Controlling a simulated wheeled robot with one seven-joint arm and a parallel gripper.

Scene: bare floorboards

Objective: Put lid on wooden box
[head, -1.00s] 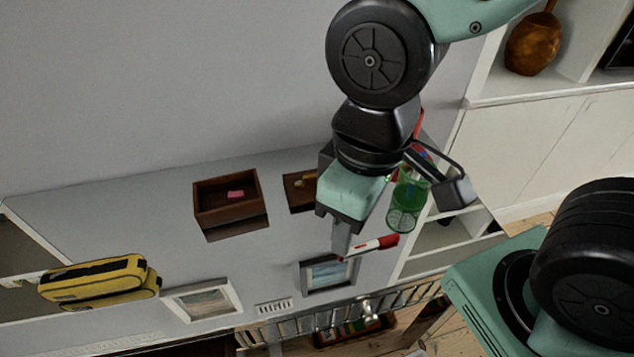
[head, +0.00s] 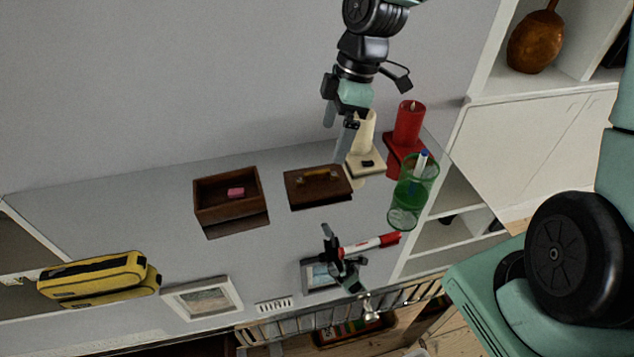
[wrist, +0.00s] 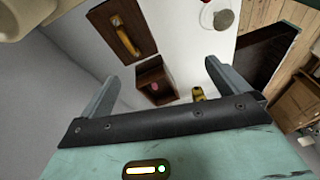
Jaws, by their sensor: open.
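The open wooden box (head: 228,213) stands on the glossy shelf top, left of centre in the head view, with a small pink item (head: 236,192) inside. It also shows in the wrist view (wrist: 152,74). The wooden lid (head: 318,194), dark brown with a yellowish handle (head: 318,174), lies flat just right of the box; it also shows in the wrist view (wrist: 107,44). My gripper (head: 338,139) is open and empty, above and slightly right of the lid. In the wrist view its two fingers (wrist: 157,86) are spread wide apart.
A cream candle (head: 364,133), a red candle (head: 408,124) and a green mesh pen cup (head: 407,206) stand to the right. A red-and-white marker (head: 370,244) and picture frames (head: 202,299) are nearer. A yellow pencil case (head: 97,279) lies left. The surface between box and frames looks clear.

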